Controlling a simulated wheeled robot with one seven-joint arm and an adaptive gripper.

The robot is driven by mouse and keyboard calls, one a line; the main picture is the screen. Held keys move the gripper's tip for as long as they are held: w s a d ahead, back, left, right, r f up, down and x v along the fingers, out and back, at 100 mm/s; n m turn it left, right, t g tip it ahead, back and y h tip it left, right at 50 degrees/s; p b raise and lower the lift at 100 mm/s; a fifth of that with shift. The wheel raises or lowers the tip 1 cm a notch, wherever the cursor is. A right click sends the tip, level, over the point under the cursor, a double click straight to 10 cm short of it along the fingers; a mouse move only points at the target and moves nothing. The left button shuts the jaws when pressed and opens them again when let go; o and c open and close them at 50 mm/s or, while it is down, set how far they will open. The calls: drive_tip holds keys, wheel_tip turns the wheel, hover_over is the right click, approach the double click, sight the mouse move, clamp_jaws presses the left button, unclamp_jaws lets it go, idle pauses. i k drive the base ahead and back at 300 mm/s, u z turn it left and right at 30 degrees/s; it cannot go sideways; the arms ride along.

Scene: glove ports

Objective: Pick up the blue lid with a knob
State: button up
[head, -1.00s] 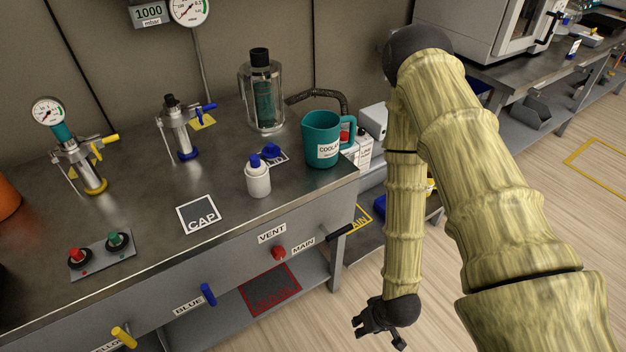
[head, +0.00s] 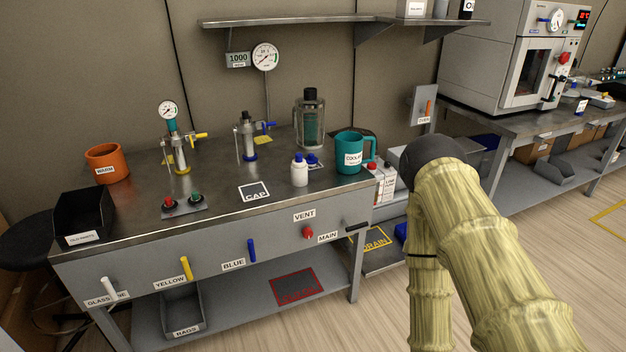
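The blue lid with a knob (head: 313,160) sits on the grey bench top, on a small label card. It is partly hidden behind a white bottle (head: 299,174) with a blue cap. My arm comes down on the right side of the head view, to the right of the bench. My gripper is below the bottom edge of the picture, so its state does not show.
A teal mug (head: 348,158) stands right of the lid, and a glass vessel (head: 311,125) with a black top stands behind it. Valves with gauges stand to the left. The CAP square (head: 253,192) on the bench top is bare. Handles stick out from the bench front.

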sight(312, 160)
drive_tip(key=u, duration=0.75)
drive_tip(key=i, duration=1.2)
drive_tip(key=z, duration=0.75)
